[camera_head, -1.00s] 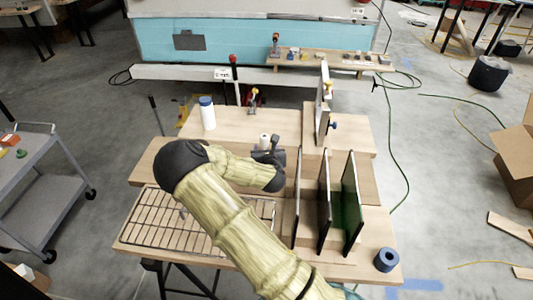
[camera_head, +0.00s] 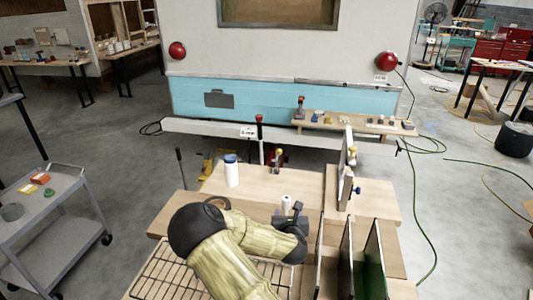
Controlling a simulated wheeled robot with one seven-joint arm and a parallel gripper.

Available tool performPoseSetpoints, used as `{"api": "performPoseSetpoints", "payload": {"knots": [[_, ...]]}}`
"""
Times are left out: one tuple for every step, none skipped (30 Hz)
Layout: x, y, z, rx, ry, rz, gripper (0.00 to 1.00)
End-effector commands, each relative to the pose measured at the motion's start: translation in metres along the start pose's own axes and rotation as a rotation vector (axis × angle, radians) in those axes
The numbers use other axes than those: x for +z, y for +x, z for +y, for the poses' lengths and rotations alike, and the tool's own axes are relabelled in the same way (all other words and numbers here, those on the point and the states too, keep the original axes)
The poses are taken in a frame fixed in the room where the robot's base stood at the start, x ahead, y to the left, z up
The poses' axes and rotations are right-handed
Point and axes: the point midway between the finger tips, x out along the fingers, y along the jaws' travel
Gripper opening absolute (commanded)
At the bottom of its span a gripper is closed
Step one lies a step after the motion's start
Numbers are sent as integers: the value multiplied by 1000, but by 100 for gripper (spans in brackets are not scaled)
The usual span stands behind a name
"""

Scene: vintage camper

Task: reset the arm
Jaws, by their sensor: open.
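My arm, with pale bamboo-patterned links and dark joints, reaches up from the bottom of the head view over the wooden workbench (camera_head: 262,185). My gripper (camera_head: 289,213) is a small dark shape at the arm's far end, above the middle of the bench. It is open, and I see nothing held in it. A small white cylinder (camera_head: 287,202) shows just behind it; I cannot tell the gap between them. The dark wrist joint hides part of the gripper.
A wire rack (camera_head: 155,272) lies under my arm at left. Upright dark panels (camera_head: 346,262) and a green panel (camera_head: 374,262) stand close at right. A white bottle with a blue cap (camera_head: 231,172) stands behind. A grey cart (camera_head: 62,212) is at far left.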

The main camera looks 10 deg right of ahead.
Motion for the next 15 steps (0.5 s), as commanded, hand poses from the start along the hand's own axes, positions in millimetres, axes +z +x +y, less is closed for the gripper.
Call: {"api": "performPoseSetpoints", "payload": {"knots": [[3,-1,0,0,0,0,53],[5,-2,0,0,0,0,53],[10,-3,0,0,0,0,53],[14,-5,0,0,0,0,53],[19,-7,0,0,0,0,53],[26,-9,0,0,0,0,53],[32,-11,0,0,0,0,53],[39,-14,0,0,0,-1,53],[44,-16,0,0,0,0,53],[49,-18,0,0,0,0,53],[53,-19,0,0,0,0,53],[56,-20,0,0,0,0,53],[60,-21,0,0,0,0,53],[63,-23,0,0,0,0,53],[65,-24,0,0,0,0,53]]}}
